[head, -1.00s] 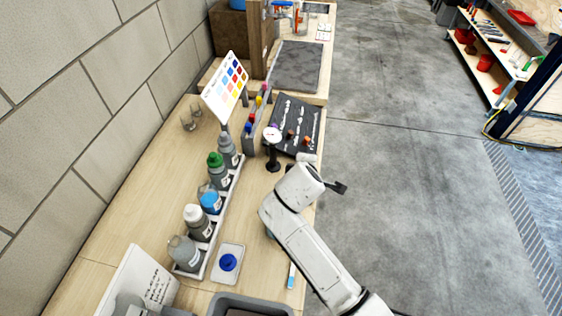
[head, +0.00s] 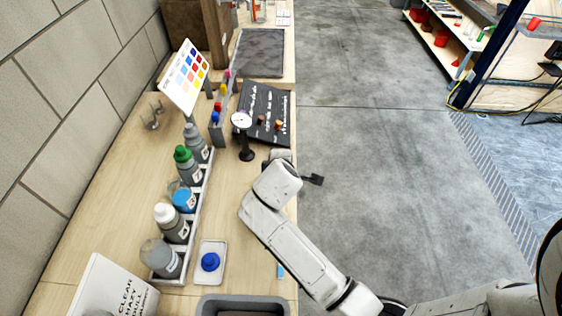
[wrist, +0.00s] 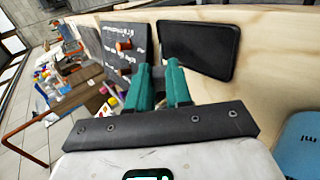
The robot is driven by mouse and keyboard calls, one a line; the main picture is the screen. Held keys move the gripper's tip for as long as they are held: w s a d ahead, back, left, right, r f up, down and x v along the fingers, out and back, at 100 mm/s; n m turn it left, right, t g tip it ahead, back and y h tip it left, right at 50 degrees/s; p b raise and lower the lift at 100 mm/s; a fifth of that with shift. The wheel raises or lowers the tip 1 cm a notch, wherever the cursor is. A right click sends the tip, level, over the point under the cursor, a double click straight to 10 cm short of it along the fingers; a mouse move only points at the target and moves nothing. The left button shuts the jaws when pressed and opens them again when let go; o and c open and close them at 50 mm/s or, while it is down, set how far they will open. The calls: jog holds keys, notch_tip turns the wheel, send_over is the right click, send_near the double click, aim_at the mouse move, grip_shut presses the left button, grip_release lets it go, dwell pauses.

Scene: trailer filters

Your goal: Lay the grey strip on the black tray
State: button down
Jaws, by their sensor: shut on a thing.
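The black tray (wrist: 201,49) is a flat dark rectangle with rounded corners. It lies on the wooden bench beyond the fingertips and a little to the right in the wrist view, apart from the gripper. In the head view my forearm and wrist hide the fingers, and I cannot make out the tray there.
A black board with orange knobs (head: 264,112) lies beside the tray. A dial gauge on a stand (head: 243,130) stands near my wrist. A bottle rack (head: 200,215) lines the bench's left. A blue-topped item (head: 210,262) and a grey bin (head: 243,303) are nearer. Floor lies right.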

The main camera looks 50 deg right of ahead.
jog(key=shift+f, duration=0.35)
jog(key=shift+c, duration=2.4)
grip_release()
jog(key=shift+r, duration=0.15)
jog(key=shift+r+p, duration=3.9)
jog(key=shift+p, duration=0.1)
